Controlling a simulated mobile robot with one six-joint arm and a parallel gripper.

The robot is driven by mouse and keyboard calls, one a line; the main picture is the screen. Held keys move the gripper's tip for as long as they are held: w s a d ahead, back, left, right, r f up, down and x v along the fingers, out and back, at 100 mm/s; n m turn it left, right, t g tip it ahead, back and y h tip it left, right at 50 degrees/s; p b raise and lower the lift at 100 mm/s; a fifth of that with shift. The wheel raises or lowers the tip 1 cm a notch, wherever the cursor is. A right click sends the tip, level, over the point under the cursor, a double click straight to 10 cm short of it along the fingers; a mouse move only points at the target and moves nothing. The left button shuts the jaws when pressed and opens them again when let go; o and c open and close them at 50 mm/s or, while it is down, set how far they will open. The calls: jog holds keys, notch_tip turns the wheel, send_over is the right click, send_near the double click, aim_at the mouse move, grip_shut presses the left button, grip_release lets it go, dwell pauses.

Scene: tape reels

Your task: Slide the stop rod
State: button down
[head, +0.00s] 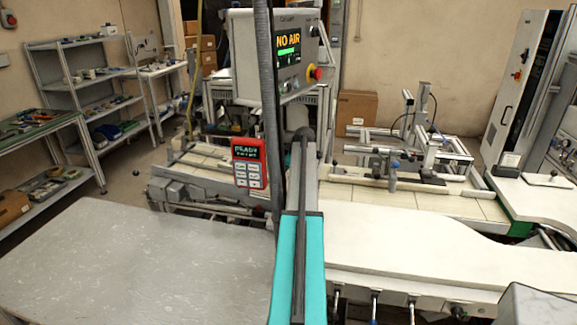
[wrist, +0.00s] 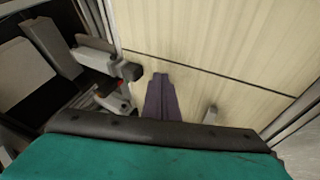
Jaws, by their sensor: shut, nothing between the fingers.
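My gripper (wrist: 161,80) shows in the wrist view as two dark purple fingers side by side, shut with nothing between them. They are over a pale ribbed board (wrist: 230,65). Just left of the fingertips is a grey bar with a dark rounded end (wrist: 128,71); I cannot tell whether it is the stop rod or whether the fingers touch it. A small pale peg (wrist: 210,115) stands to the right of the fingers. In the head view my teal arm reaches forward, and the gripper cannot be made out there.
A control box (head: 270,55) shows "NO AIR", with a red knob. A red handset (head: 250,165) hangs below it. A white worktop (head: 400,245) lies right of my arm, a grey table (head: 140,265) left. Metal fixtures (head: 395,160) stand on the tiled bench behind.

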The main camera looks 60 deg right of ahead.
jog(key=shift+s+a+r, duration=0.1)
jog(key=shift+s+a, duration=0.15)
jog(key=shift+a, duration=0.25)
jog(key=b+v, duration=0.2)
jog(key=v, duration=0.7)
jog(key=shift+r+b, duration=0.25)
jog(key=shift+b, duration=0.05)
jog(key=shift+s, duration=0.2)
